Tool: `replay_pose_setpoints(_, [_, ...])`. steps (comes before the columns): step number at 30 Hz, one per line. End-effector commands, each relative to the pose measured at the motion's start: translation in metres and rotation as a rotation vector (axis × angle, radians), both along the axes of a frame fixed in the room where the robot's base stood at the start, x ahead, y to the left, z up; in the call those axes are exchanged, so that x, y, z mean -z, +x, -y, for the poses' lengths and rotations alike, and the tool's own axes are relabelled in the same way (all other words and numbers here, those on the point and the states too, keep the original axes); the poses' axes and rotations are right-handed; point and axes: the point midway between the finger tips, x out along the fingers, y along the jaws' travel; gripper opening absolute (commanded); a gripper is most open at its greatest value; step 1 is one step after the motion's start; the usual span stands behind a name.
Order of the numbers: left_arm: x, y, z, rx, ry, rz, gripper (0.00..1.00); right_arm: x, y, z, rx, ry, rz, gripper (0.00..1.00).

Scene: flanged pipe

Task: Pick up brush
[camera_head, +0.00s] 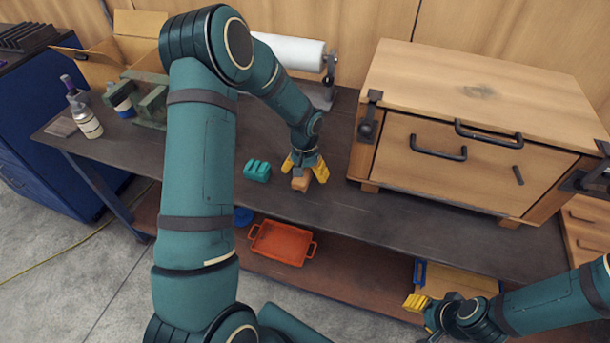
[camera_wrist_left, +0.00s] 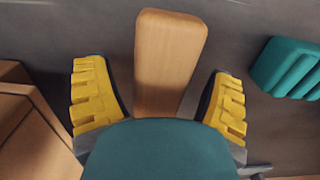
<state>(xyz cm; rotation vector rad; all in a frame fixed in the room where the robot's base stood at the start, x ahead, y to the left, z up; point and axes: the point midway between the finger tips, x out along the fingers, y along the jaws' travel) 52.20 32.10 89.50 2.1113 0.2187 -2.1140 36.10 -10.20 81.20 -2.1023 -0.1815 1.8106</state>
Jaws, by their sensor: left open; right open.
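A light wooden block with rounded corners, which I take for the brush (camera_head: 300,183), lies on the dark workbench. In the left wrist view the brush (camera_wrist_left: 170,60) reaches up between the fingers; no bristles are visible. My left gripper (camera_head: 304,171) is open right over the brush, one yellow finger on each side. In the left wrist view there is a gap between the brush and each finger of the left gripper (camera_wrist_left: 160,78). My right gripper (camera_head: 424,314) is open and empty at the lower right, in front of the bench and away from the brush.
A teal ridged block (camera_head: 257,170) lies just left of the brush. A large wooden drawer cabinet (camera_head: 470,160) stands to the right. An orange tray (camera_head: 282,243) sits on the lower shelf. Bottles (camera_head: 86,120) and a cardboard box (camera_head: 95,60) are at the left.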

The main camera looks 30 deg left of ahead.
Motion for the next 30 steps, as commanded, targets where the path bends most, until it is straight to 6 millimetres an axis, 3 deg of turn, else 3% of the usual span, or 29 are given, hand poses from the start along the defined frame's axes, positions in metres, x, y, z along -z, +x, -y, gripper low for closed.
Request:
replay_pose_setpoints(8, [0.008, 0.000, 0.000, 0.001, 0.000, 0.001, 0.83, 0.001, -0.001, 0.000, 0.000, 0.000, -0.001, 0.47])
replay_pose_setpoints(9, [0.008, 0.000, 0.000, 0.001, 0.000, 0.001, 0.79, 0.001, 0.000, 0.000, 0.000, 0.000, -0.001, 0.47])
replay_pose_setpoints(15, [0.008, 0.000, 0.000, 0.001, 0.000, 0.001, 0.09, 0.001, 0.000, 0.000, 0.000, 0.000, -0.001, 0.47])
replay_pose_setpoints(25, [0.004, 0.001, 0.000, 0.001, 0.000, 0.002, 0.07, 0.000, 0.000, 0.000, 0.000, 0.000, 0.000, 0.47])
replay_pose_setpoints(30, [-0.019, 0.001, 0.000, 0.001, 0.001, 0.005, 0.07, -0.003, 0.001, 0.000, 0.001, 0.000, 0.002, 0.47])
